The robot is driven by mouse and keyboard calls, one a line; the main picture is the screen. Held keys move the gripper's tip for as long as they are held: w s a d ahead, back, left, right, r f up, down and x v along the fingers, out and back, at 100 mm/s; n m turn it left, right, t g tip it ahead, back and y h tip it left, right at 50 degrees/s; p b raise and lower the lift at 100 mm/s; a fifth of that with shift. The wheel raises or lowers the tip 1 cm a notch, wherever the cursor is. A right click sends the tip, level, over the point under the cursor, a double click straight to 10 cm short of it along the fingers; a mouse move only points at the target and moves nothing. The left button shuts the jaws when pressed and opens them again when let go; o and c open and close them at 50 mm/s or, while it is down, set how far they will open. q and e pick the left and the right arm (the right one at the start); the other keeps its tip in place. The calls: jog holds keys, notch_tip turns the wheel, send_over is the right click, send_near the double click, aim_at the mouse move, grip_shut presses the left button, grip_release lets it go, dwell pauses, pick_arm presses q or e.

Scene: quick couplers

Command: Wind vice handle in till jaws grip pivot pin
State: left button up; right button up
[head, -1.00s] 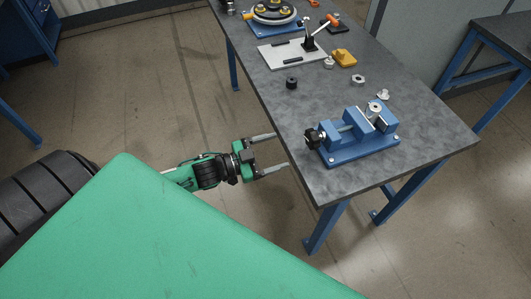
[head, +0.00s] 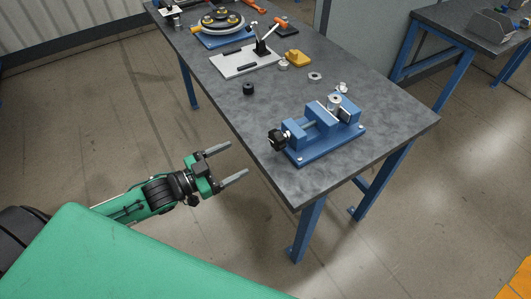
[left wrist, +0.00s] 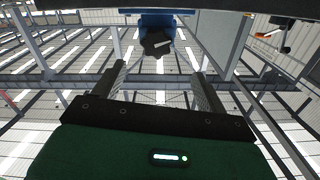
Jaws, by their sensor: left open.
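The blue vice (head: 325,141) stands on the near right part of the grey table. Its black handle knob (head: 277,139) points left, just over the table edge. A silver pin (head: 334,101) shows upright at the jaws; I cannot tell whether both jaws touch it. My left gripper (head: 238,160) is open and empty, off the table's left edge, with its fingers toward the knob but apart from it. In the left wrist view the knob (left wrist: 157,42) is ahead, between and beyond the fingertips (left wrist: 158,70). My right gripper is not in view.
The table (head: 225,95) also holds a black knurled piece (head: 248,88), a yellow block (head: 298,58), small metal rings (head: 315,76), a grey plate with a toggle clamp (head: 245,62) and a round blue-based fixture (head: 220,24). Floor left of the table is clear.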

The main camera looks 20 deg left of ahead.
aim_at(273, 143)
pick_arm(q)
jog(key=x, duration=1.3)
jog(key=shift+s+d+f+p, duration=0.15)
jog(key=shift+s+d+p, duration=0.1)
jog(key=shift+p, duration=0.15)
jog(key=shift+w+d, duration=0.25)
jog(key=shift+w, duration=0.05)
jog(key=c, duration=1)
jog(key=shift+m, duration=0.4)
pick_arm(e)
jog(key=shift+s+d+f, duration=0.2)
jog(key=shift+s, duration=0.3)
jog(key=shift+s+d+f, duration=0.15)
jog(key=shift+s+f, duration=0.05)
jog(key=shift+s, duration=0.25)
